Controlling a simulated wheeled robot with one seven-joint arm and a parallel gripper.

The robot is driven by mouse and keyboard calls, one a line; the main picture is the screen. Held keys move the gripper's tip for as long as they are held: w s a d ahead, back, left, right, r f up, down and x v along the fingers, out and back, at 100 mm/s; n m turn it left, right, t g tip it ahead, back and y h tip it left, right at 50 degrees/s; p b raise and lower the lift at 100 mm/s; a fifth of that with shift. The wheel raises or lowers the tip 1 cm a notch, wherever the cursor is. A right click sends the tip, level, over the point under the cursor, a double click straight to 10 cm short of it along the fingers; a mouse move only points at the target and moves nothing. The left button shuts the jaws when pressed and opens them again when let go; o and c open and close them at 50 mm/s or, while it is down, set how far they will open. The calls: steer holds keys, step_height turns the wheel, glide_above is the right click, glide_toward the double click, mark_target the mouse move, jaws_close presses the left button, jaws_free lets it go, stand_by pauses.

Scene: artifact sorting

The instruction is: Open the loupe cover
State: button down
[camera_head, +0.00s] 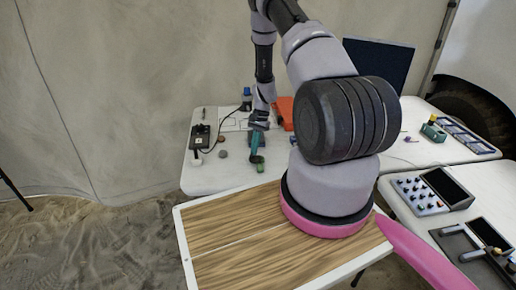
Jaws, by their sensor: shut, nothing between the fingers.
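My gripper (256,150) hangs at the end of my arm over the back-left white table (205,178). Its fingers look closed and point down, with nothing seen between them. A small green object (260,168) shows just below the fingertips; I cannot tell whether they touch. I cannot pick out the loupe or its cover for certain at this size. A black box-like device (200,137) with a cable lies left of the gripper.
Small round pieces (223,154) lie left of the gripper. A blue-and-dark bottle-like object (247,98) and an orange-red case (286,113) stand behind it. My large arm links hide the table's middle. A control panel (433,190) sits on the right table.

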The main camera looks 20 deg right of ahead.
steer(key=a+n, duration=0.1)
steer(key=n+g+h, duration=0.1)
steer(key=n, duration=0.1)
steer(key=shift+s+a+n, duration=0.1)
steer(key=shift+a+n, duration=0.2)
steer(key=shift+a, duration=0.05)
steer(key=shift+s+a+n+g+h, duration=0.2)
steer(key=shift+a+n+h, duration=0.15)
steer(key=shift+n, duration=0.55)
steer(key=shift+s+a+n+g+h, duration=0.1)
steer(key=shift+s+a+n+h, duration=0.2)
steer(key=shift+n, duration=0.6)
steer(key=shift+w, duration=0.1)
